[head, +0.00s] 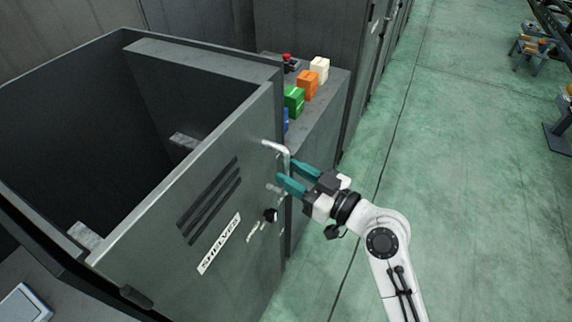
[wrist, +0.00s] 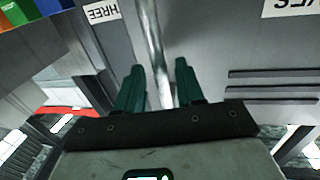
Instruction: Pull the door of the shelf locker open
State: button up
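The handle also shows in the wrist view (wrist: 152,40), running down between my fingers. My gripper (head: 286,174) has teal fingers and is at the handle. In the wrist view my gripper (wrist: 159,70) is open, with one finger on each side of the bar and small gaps visible. The handle's lower part is partly hidden by the fingers.
A black knob (head: 270,215) sits on the door below the handle. A lower grey cabinet (head: 325,110) beside the locker carries green, orange, white and blue blocks and a red-topped item (head: 287,58).

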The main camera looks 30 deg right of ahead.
jog(key=shift+x, duration=1.05)
jog(key=shift+c, duration=0.5)
grip_shut()
